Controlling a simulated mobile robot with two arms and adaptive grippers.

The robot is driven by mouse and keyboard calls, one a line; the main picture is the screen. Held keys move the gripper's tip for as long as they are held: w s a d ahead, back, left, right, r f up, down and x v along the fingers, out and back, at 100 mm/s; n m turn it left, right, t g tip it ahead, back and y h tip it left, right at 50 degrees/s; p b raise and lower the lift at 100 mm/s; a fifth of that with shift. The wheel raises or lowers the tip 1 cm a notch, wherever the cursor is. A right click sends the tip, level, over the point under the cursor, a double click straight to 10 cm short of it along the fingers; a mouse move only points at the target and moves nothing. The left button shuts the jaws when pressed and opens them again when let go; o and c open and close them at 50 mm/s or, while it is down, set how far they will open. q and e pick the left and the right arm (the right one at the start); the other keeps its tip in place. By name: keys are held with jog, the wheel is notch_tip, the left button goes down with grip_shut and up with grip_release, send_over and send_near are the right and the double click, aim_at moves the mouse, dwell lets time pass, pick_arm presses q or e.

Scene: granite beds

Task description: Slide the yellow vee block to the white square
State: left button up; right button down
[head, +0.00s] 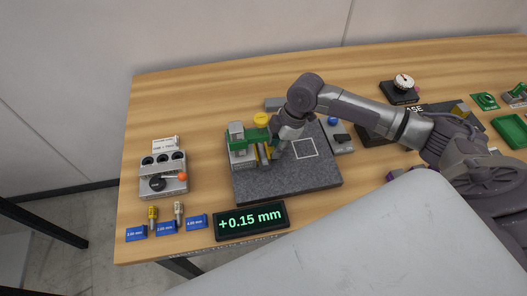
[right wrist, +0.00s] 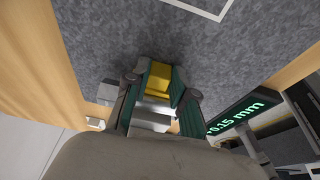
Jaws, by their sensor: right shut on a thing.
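The yellow vee block (right wrist: 158,76) shows between the fingers of my right gripper (right wrist: 161,86) in the right wrist view, low against the dark granite plate. The right gripper is shut on it. In the head view, the right gripper (head: 272,152) is over the plate's middle, beside the green and silver fixture, and mostly covers the yellow vee block (head: 264,155). The white square (head: 304,148) is an outline on the granite plate (head: 290,184), to the right of the gripper, and is empty. Its edge also shows in the right wrist view (right wrist: 205,12). My left gripper is not in view.
The green and silver fixture (head: 238,150) stands on the plate's left side. A display (head: 251,220) reading +0.15 mm stands in front. A grey unit with a blue button (head: 338,136) is right of the plate.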

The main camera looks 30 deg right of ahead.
aim_at(315, 147)
jog(key=shift+s+d+p, duration=0.25)
jog(key=shift+s+d, duration=0.05)
jog(key=shift+d, duration=0.95)
jog(key=shift+s+d+p, duration=0.3)
jog(key=shift+d, duration=0.95)
jog(key=shift+s+d+p, duration=0.25)
jog(key=shift+s+d, duration=0.05)
jog(key=shift+d, duration=0.95)
jog(key=shift+s+d+p, duration=0.1)
jog(key=shift+s+d, duration=0.1)
jog(key=shift+d, duration=0.65)
jog(key=shift+s+d+p, duration=0.1)
jog(key=shift+s+d, duration=0.15)
jog(key=shift+d, duration=0.65)
jog(key=shift+s+d+p, duration=0.1)
jog(key=shift+s+d, duration=0.1)
jog(key=shift+d, duration=0.65)
jog(key=c, duration=1)
grip_release()
jog(key=shift+c, duration=0.2)
jog(key=shift+r, duration=0.1)
jog(key=p+v, duration=0.5)
jog(key=v, duration=0.1)
jog(key=shift+p, duration=0.4)
